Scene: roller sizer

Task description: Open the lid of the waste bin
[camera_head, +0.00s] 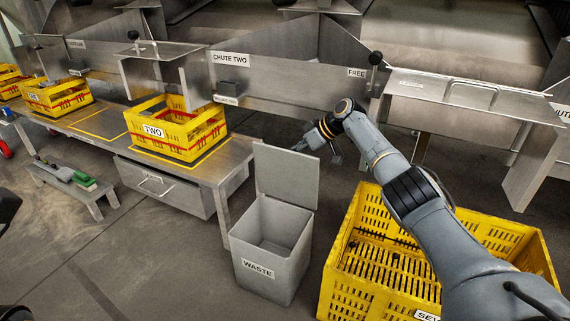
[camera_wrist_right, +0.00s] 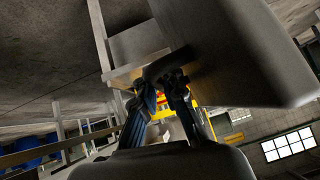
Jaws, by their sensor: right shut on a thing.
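The grey waste bin (camera_head: 262,268), with a WASTE label on its front, stands on the floor between the bench and the large yellow crate. Its lid (camera_head: 288,174) stands raised, roughly upright, at the back of the bin, and the bin's inside is visible. My right gripper (camera_head: 316,148) is by the lid's top right edge. In the right wrist view its fingers (camera_wrist_right: 165,78) are closed at the edge of a large grey panel (camera_wrist_right: 235,50), which looks like the lid; the exact contact is partly hidden. My left gripper is not in view.
A large yellow crate (camera_head: 343,288) stands right of the bin, below my right arm. A metal bench (camera_head: 226,162) holding yellow crate TWO (camera_head: 168,146) is at left. A small stool (camera_head: 88,193) with tools stands further left. Open floor lies in front of the bin.

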